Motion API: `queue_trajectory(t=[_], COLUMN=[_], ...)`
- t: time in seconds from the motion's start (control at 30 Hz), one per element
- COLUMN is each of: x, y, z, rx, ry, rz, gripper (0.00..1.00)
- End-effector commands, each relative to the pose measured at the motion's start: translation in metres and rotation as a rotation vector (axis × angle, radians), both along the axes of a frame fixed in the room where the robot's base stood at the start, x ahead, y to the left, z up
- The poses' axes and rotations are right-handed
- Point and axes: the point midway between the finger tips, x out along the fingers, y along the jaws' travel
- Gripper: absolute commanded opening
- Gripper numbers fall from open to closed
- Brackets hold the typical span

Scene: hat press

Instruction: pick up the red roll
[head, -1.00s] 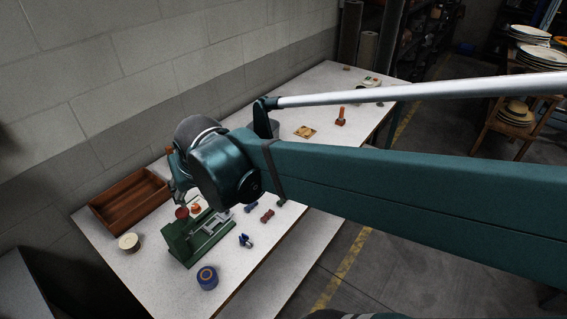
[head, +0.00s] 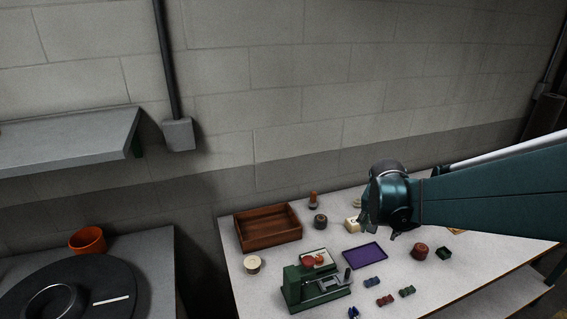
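A dark red, short round roll (head: 420,251) stands on the grey-white table (head: 245,303) in the head view, right of the purple tray and beside a small dark green box. It looks like the red roll. My gripper (head: 364,223) is mostly hidden by the end of my arm, up and left of the roll in the picture and apart from it. I cannot make out its fingers or whether it is open or shut.
A wooden tray (head: 268,243), a cream roll (head: 252,265) and a dark round piece (head: 320,221) are at the left. A green press (head: 292,288) stands in front. A purple tray (head: 366,256) lies mid-table. Small red (head: 385,300), blue and green pieces lie near the front.

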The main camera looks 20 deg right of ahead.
Motion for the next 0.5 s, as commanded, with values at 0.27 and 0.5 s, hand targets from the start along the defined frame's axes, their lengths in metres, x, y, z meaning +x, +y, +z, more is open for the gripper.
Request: queue_trajectory(t=[0.27, 0.5], x=[-0.004, -0.015], y=[-0.066, -0.120], z=[-0.022, -0.046], rx=[0.010, 0.017], ry=[0.017, 0.031], rz=[-0.172, -0.320], gripper=[0.50, 0.50])
